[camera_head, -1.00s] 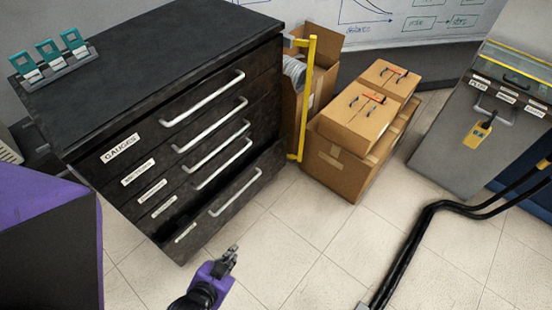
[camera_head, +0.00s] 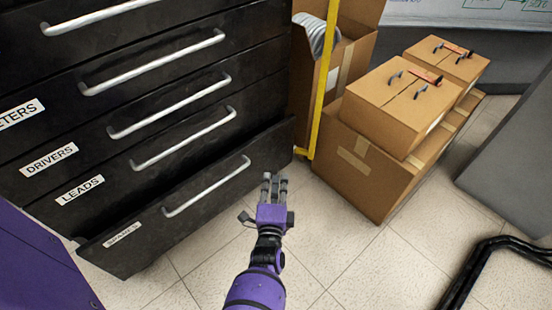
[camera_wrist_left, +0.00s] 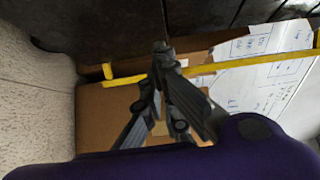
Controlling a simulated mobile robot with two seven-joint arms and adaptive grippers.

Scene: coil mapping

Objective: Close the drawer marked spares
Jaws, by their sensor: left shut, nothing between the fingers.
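The spares drawer (camera_head: 140,240) is the bottom one of the black cabinet in the head view. Its front stands out from the drawers above, so it is partly open. Its white label (camera_head: 122,235) is at the left and its silver bar handle (camera_head: 207,188) runs across the front. My left gripper (camera_head: 274,180) is just right of the drawer front's right part, apart from the handle. It is shut and empty; its fingers also show in the left wrist view (camera_wrist_left: 163,55). My right gripper is in neither view.
Upper drawers, including leads (camera_head: 80,190) and drivers (camera_head: 49,160), look closed. A yellow frame (camera_head: 325,80) stands right of the cabinet. Cardboard boxes (camera_head: 360,165) stand behind it. Black cables (camera_head: 470,275) lie on the floor at right. Tiled floor (camera_head: 350,260) between is clear.

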